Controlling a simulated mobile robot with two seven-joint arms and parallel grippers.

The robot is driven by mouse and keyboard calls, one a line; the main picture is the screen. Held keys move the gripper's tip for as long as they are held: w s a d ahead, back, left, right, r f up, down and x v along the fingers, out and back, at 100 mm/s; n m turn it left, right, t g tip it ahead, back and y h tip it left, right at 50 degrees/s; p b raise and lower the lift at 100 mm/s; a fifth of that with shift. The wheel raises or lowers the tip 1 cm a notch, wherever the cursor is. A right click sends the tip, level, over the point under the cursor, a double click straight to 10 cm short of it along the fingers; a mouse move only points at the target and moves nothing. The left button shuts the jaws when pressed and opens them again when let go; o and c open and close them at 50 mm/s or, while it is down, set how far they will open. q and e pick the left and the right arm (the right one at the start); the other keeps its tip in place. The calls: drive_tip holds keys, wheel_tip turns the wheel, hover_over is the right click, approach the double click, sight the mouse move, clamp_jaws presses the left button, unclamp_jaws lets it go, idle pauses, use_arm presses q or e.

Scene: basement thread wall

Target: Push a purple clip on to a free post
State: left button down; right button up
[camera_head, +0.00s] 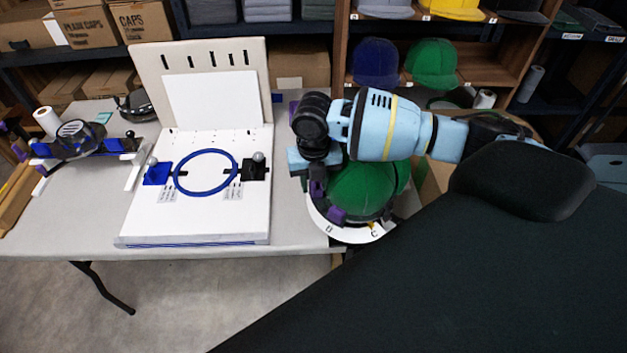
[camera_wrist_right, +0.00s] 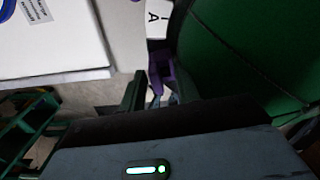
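My right gripper (camera_head: 317,188) reaches down at the left side of a green cap (camera_head: 362,190) on a white lettered ring (camera_head: 352,234). In the right wrist view a purple clip (camera_wrist_right: 160,72) lies between the fingertips of the gripper (camera_wrist_right: 160,92), which seem closed on its sides. The clip is beside the ring's letter A and the cap's green side. Another purple clip (camera_head: 337,215) sits at the ring's front left. Whether the held clip touches a post is hidden. My left gripper is not in view.
A white board with a blue hoop (camera_head: 206,172) stands on the table (camera_head: 95,205) left of the cap. A blue and grey device (camera_head: 78,140) is at the far left. Shelves with caps (camera_head: 432,63) stand behind.

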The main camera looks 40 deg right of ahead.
drive_tip(key=shift+s+d+f, duration=0.2)
drive_tip(key=shift+d+f, duration=0.05)
drive_tip(key=shift+d, duration=0.3)
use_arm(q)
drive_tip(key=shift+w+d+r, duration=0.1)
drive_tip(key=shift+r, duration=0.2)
use_arm(e)
drive_tip(key=r, duration=0.5)
drive_tip(key=a+r, duration=0.1)
drive_tip(key=r, duration=0.2)
drive_tip(key=shift+w+a+r, duration=0.1)
drive_tip(key=shift+w+r, duration=0.05)
drive_tip(key=shift+a, duration=0.1)
